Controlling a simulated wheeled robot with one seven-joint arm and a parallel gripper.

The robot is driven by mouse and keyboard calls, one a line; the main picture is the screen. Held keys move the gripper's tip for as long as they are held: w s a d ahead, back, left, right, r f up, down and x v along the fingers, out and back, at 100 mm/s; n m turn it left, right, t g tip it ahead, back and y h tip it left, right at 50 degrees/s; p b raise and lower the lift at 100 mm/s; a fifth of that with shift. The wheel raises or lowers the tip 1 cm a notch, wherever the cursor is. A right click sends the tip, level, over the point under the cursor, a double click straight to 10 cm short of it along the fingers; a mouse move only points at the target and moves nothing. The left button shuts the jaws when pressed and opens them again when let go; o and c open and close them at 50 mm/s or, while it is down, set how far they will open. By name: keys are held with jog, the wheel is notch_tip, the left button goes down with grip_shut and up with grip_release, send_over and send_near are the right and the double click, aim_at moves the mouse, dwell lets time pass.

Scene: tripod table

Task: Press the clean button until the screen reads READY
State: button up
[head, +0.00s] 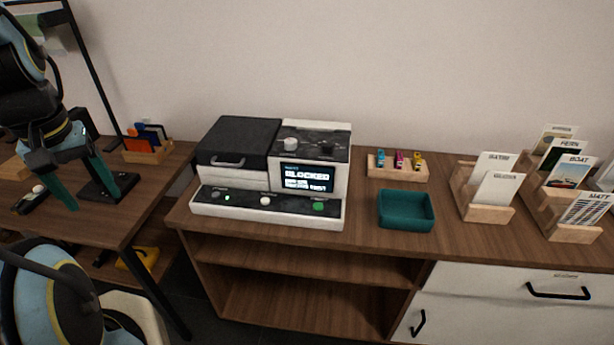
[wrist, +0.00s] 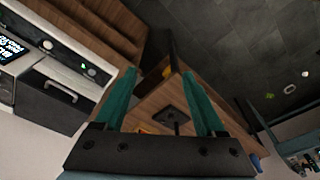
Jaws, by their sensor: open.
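The machine (head: 235,172) is a white and black box standing on the wooden cabinet. Its screen (head: 303,178) reads BLOCKED in large letters, with smaller lines below that I cannot read surely. Its front panel (head: 240,203) carries a grey button at left, a small green light, a white button (head: 265,201) in the middle and a green button (head: 318,206) at right. I cannot read which is the clean button. My gripper (head: 90,193) is open and empty, over the side table at left, well apart from the machine. In the wrist view the machine's panel (wrist: 88,68) shows at upper left.
A teal tray (head: 406,211) and a wooden holder with colored cartridges (head: 398,166) stand right of the machine. Wooden card racks (head: 486,206) stand farther right. A lamp post (head: 90,70) rises from the side table (head: 120,215). The space before the front panel is clear.

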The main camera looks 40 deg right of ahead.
grip_shut()
dwell(0.3)
dwell(1.0)
